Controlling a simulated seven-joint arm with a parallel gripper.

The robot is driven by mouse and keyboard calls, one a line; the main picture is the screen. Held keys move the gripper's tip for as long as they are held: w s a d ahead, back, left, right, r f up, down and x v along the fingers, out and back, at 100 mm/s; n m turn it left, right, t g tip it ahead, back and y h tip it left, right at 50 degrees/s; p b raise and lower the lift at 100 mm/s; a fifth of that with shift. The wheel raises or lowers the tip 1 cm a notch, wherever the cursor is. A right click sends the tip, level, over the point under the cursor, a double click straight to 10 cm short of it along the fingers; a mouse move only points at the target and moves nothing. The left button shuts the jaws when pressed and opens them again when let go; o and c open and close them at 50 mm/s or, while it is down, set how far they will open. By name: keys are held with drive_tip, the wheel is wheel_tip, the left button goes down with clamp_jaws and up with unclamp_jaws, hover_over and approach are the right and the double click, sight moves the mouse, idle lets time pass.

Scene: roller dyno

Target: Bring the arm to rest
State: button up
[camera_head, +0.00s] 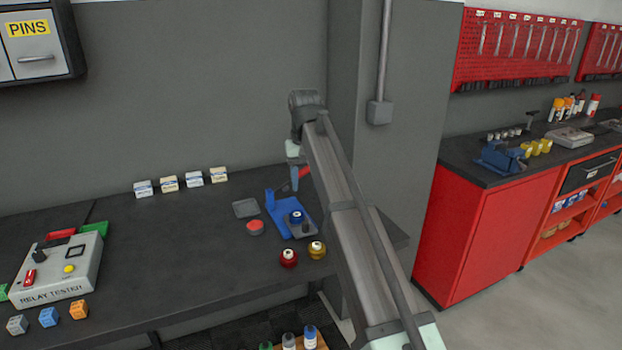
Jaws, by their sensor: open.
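My arm (345,210) reaches from the bottom right up over the dark workbench (150,240) and bends down at its far end. My gripper (294,184) points down above the back right part of the bench, just behind the blue fixture (283,218). It is small in this view and partly beside a red piece (304,172). It looks open, and I see nothing held in it. Whether its tips touch anything cannot be told.
A grey tray (246,208), a red-topped pot (255,227), a red bottle (288,258) and a yellow bottle (317,250) stand near the fixture. A relay tester (60,270) is at left. Small boxes (194,178) line the back. A grey pillar (385,150) rises behind my arm.

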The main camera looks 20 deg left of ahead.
drive_tip(key=w+d+f+t+y, duration=0.1)
drive_tip(key=w+d+f, duration=0.3)
drive_tip(key=w+d, duration=0.6)
drive_tip(key=w+d+f+t+y, duration=0.15)
drive_tip(key=w+d+f, duration=0.35)
drive_tip(key=d, duration=0.8)
drive_tip(key=w+d+f+m+h, duration=0.1)
drive_tip(key=w+d+f, duration=0.1)
drive_tip(key=d+f, duration=0.95)
drive_tip(key=s+d+f+m+g, duration=0.1)
drive_tip(key=s+d+f, duration=0.1)
drive_tip(key=s+f, duration=0.75)
drive_tip(key=s+d+f+m+g+h, duration=0.1)
drive_tip(key=s+d+f+g, duration=0.15)
drive_tip(key=s+f, duration=0.7)
drive_tip(key=s+d+f+m+g, duration=0.1)
drive_tip(key=s+d+f, duration=0.3)
drive_tip(key=f, duration=1.1)
drive_tip(key=s+d+f+g, duration=0.1)
drive_tip(key=s+f, duration=0.3)
drive_tip(key=s, duration=0.9)
drive_tip(key=s+d+f+m+g, duration=0.1)
drive_tip(key=s+f, duration=0.4)
drive_tip(key=s, duration=0.7)
drive_tip(key=s+d+f+m+g, duration=0.1)
drive_tip(key=s+f, duration=0.4)
drive_tip(key=s, duration=0.8)
drive_tip(key=shift+s+d+f+g, duration=0.25)
drive_tip(key=shift+d+g, duration=0.3)
drive_tip(key=shift+g, duration=0.35)
